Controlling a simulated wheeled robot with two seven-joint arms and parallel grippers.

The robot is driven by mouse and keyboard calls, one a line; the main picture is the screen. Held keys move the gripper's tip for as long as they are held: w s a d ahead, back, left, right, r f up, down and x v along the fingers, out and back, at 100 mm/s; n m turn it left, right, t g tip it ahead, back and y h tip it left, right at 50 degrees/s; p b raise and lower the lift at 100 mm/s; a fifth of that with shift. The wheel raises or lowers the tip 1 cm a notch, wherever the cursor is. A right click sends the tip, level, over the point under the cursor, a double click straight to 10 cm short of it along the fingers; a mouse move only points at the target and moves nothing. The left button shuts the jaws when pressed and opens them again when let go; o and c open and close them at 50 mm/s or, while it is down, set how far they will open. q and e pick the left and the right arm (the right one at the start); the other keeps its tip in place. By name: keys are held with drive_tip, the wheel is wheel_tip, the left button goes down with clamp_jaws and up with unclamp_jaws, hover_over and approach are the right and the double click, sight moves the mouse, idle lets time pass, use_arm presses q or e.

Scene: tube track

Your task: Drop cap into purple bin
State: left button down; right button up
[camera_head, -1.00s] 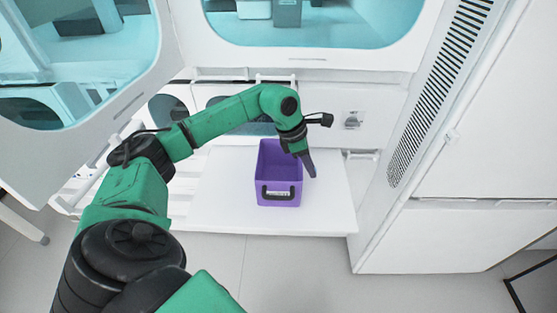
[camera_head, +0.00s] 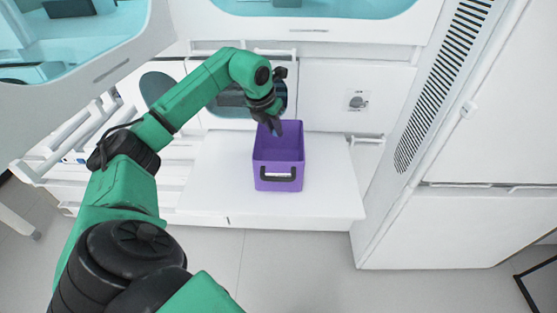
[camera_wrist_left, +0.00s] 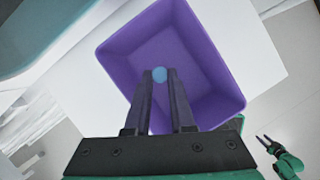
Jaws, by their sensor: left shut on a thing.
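A purple bin (camera_head: 278,172) with a black front handle stands upright on a white shelf. My left gripper (camera_head: 275,128) is over the back part of the bin in the head view. In the left wrist view, the left gripper's fingers (camera_wrist_left: 160,78) point into the open purple bin (camera_wrist_left: 205,85). They are shut on a small light-blue cap (camera_wrist_left: 159,75) at their tips. The cap is too small to make out in the head view. My right gripper (camera_wrist_left: 265,141) shows small at the lower right of the left wrist view, its fingers apart.
The white shelf (camera_head: 215,190) is bare around the bin. A white cabinet with a black vent (camera_head: 440,90) rises at the right.

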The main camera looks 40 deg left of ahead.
use_arm(q)
drive_tip(key=shift+r, duration=0.1)
drive_tip(key=c, duration=0.7)
unclamp_jaws()
drive_tip(key=p+v, duration=0.1)
drive_tip(key=v, duration=1.3)
drive_tip(key=shift+s+r, duration=0.2)
drive_tip(key=shift+r, duration=0.05)
